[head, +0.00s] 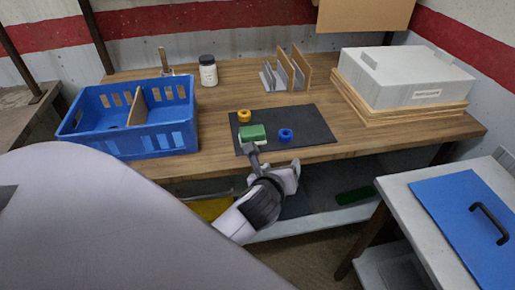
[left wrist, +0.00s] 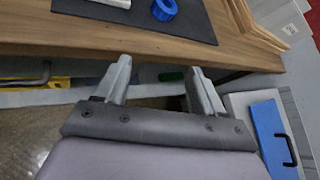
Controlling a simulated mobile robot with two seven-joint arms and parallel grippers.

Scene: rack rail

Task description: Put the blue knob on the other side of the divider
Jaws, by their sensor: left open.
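The blue knob (head: 286,135) is a small ring-like piece on the black mat (head: 310,122), right of a green block (head: 252,132). It also shows at the top of the left wrist view (left wrist: 164,9). A blue crate (head: 172,139) stands left of the mat, with a wooden divider (head: 137,108) across its inside. The knob is outside the crate. My left gripper (head: 250,149) is at the table's front edge, near the green block and left of the knob. Its two fingers are apart and empty in the left wrist view (left wrist: 160,67). My right gripper is out of view.
Behind are a white jar (head: 208,71) and a rack with upright panels (head: 287,74). A grey box (head: 405,76) on boards stands right. A side table with a blue panel (head: 465,220) is front right.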

